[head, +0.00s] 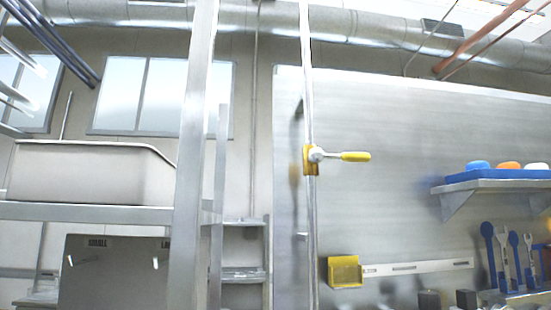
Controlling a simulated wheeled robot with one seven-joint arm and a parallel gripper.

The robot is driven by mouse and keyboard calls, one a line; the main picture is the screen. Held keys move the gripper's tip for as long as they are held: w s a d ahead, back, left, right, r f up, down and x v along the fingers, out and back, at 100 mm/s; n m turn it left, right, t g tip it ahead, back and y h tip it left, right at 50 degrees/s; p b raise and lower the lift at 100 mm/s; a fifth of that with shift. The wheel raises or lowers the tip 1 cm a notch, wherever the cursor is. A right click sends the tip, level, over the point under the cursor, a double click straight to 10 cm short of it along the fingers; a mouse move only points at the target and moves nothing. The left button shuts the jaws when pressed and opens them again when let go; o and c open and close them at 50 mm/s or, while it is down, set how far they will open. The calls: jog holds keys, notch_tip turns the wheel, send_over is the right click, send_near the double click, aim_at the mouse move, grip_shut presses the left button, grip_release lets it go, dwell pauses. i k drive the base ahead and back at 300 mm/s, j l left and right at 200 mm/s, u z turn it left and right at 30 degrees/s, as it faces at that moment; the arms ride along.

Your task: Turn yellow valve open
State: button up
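The yellow valve (310,159) sits on a thin vertical metal pipe (308,80) near the middle of the head view. Its lever handle (354,157) has a yellow grip and points to the right, about level, across the line of the pipe. A round silver hub joins the lever to the yellow valve body. My gripper is not in the head view, and nothing touches the valve.
A steel panel (410,130) stands behind the pipe. A yellow bin (344,271) hangs below the valve. A shelf with a blue tray (497,174) and blue tools (488,240) are at right. A metal rack post (190,160) and steel basin (90,172) stand at left.

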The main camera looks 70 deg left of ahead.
aim_at(316, 155)
jog(key=u, duration=1.8)
